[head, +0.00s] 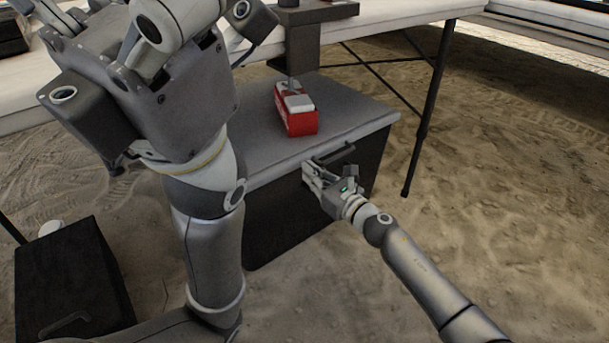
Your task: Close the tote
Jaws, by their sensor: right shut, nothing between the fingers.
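The tote appears to be the large dark box (285,215) with a flat grey top (355,112), standing on the sand in the middle of the head view. The top lies flat across it; I cannot tell whether it is latched. A dark handle (343,153) shows at the front edge. My right gripper (308,172) is shut and empty at the front face, just below the top's edge and by the handle. Whether it touches the tote is unclear.
A red box with a pale top (297,118) rests on the grey top. White tables (400,22) with dark legs line the back. A black case (70,285) stands at lower left. Sand at right is clear.

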